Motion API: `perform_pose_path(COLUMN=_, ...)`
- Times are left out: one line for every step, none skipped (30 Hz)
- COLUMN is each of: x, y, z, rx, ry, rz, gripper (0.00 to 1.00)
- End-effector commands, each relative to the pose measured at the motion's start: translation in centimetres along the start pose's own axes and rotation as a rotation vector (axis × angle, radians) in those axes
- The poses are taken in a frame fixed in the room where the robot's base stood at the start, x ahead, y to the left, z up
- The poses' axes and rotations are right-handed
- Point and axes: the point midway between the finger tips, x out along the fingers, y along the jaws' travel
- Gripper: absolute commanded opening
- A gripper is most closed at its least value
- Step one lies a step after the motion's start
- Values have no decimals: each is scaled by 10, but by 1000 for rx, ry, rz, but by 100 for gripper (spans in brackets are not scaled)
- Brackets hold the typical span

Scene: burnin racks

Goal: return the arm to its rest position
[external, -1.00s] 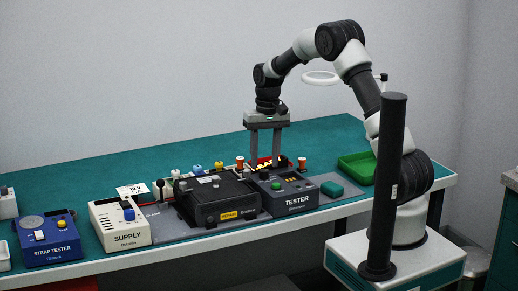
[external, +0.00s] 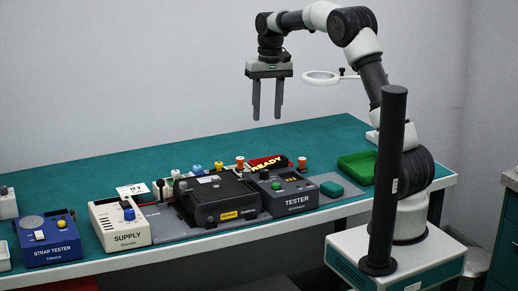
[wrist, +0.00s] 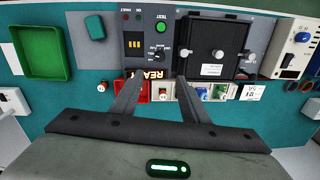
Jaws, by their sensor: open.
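My gripper (external: 267,112) hangs in the air high above the bench, fingers pointing down. Its two fingers are apart with nothing between them. In the wrist view my gripper (wrist: 155,82) shows its open fingers over the bench, with the tester and a red sign part-hidden behind them. My arm is bent up and over from the base at the right.
On the teal bench (external: 105,173) stand the tester (external: 297,203), a black unit (external: 213,203), the supply (external: 127,238), the strap tester (external: 55,252), a red READY sign (external: 268,163) and a green tray (external: 355,170). A white ring (external: 321,78) is near my arm.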

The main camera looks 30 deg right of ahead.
Motion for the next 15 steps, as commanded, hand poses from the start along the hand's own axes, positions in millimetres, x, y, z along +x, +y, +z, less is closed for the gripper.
perform_pose_path(x=0, y=0, z=0, rx=0, ry=0, rz=0, gripper=41)
perform_pose_path(x=0, y=0, z=0, rx=0, ry=0, rz=0, gripper=41)
perform_pose_path(x=0, y=0, z=0, rx=0, ry=1, rz=0, gripper=41)
perform_pose_path(x=-1, y=0, z=1, rx=0, ry=2, rz=0, gripper=41)
perform_pose_path(x=-4, y=1, z=2, rx=0, ry=5, rz=-1, gripper=41)
perform_pose_path(x=-9, y=3, z=5, rx=-1, ry=11, rz=-3, gripper=41)
perform_pose_path(x=-16, y=5, z=8, rx=-2, ry=20, rz=-5, gripper=41)
perform_pose_path(x=-23, y=8, z=13, rx=-3, ry=30, rz=-7, gripper=41)
perform_pose_path(x=-35, y=12, z=22, rx=-5, ry=46, rz=-11, gripper=41)
perform_pose_path(x=-45, y=16, z=29, rx=-8, ry=61, rz=-14, gripper=41)
perform_pose_path(x=-56, y=21, z=38, rx=-10, ry=79, rz=-17, gripper=41)
perform_pose_path(x=-70, y=27, z=53, rx=-15, ry=103, rz=-21, gripper=41)
perform_pose_path(x=-80, y=32, z=64, rx=-19, ry=122, rz=-23, gripper=41)
perform_pose_path(x=-90, y=37, z=76, rx=-24, ry=142, rz=-26, gripper=41)
perform_pose_path(x=-100, y=43, z=93, rx=-29, ry=168, rz=-28, gripper=41)
